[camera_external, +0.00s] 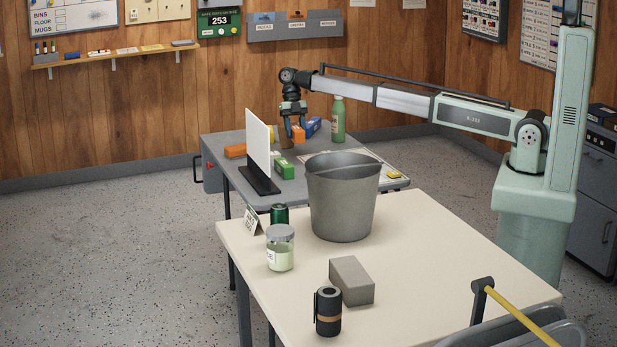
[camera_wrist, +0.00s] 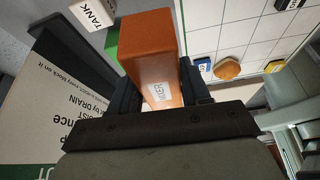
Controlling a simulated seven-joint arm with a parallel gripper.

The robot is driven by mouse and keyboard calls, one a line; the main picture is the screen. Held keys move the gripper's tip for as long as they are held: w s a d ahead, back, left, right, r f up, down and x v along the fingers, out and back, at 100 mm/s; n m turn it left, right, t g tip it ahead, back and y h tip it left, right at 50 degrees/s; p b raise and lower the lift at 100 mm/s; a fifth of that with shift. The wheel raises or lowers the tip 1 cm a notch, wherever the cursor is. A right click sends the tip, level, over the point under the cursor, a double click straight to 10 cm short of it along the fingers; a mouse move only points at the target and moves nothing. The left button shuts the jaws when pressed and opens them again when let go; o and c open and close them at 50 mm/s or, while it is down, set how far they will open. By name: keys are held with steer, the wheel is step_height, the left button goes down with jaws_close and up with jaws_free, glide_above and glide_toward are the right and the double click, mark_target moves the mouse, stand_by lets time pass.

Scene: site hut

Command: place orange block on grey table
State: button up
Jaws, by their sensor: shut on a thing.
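My gripper (camera_external: 291,128) is over the far grey table (camera_external: 222,145), behind the white upright panel. In the wrist view its dark fingers (camera_wrist: 156,82) are shut on an orange block (camera_wrist: 147,45) with a white label, partly readable as "WER". In the external view the held orange block (camera_external: 299,135) shows beside the fingers; I cannot tell whether it touches the table. Another orange block (camera_external: 235,151) lies at the table's left, left of the panel.
On the grey table are a white panel (camera_external: 258,147) on a dark foot, a green block (camera_external: 284,168), a blue block (camera_external: 313,127) and a green bottle (camera_external: 338,120). The nearer cream table (camera_external: 430,250) carries a grey bucket (camera_external: 342,205), a jar, a can and a grey brick.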

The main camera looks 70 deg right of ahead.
mark_target(292, 124)
steer(key=shift+n, duration=0.4)
steer(key=shift+f, duration=5)
steer(key=shift+f, duration=0.1)
steer(key=o, duration=1.1)
steer(key=shift+o, duration=0.2)
steer(key=v, duration=1.2)
steer(key=shift+a, duration=0.15)
